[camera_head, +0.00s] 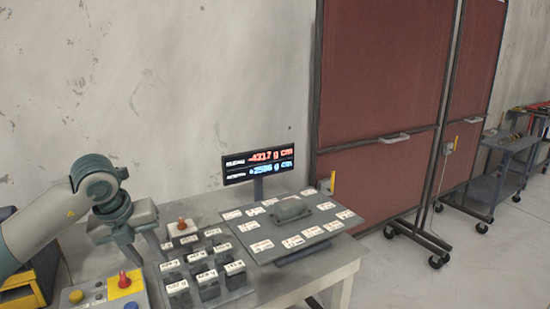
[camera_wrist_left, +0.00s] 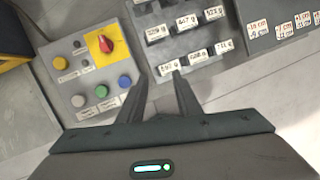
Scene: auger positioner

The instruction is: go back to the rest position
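My left gripper (camera_head: 140,244) is at the left of the head view, above the table between the control box and the rack of weights. In the left wrist view its two fingers (camera_wrist_left: 157,82) stand apart with nothing between them. Below it in that view are the grey control box (camera_wrist_left: 78,82) with a red knob on a yellow plate and several buttons, and the weights rack (camera_wrist_left: 187,68) with labelled dark blocks. My right gripper shows in neither view.
Red welding screens (camera_head: 385,95) and a tool cart (camera_head: 510,165) stand to the right.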

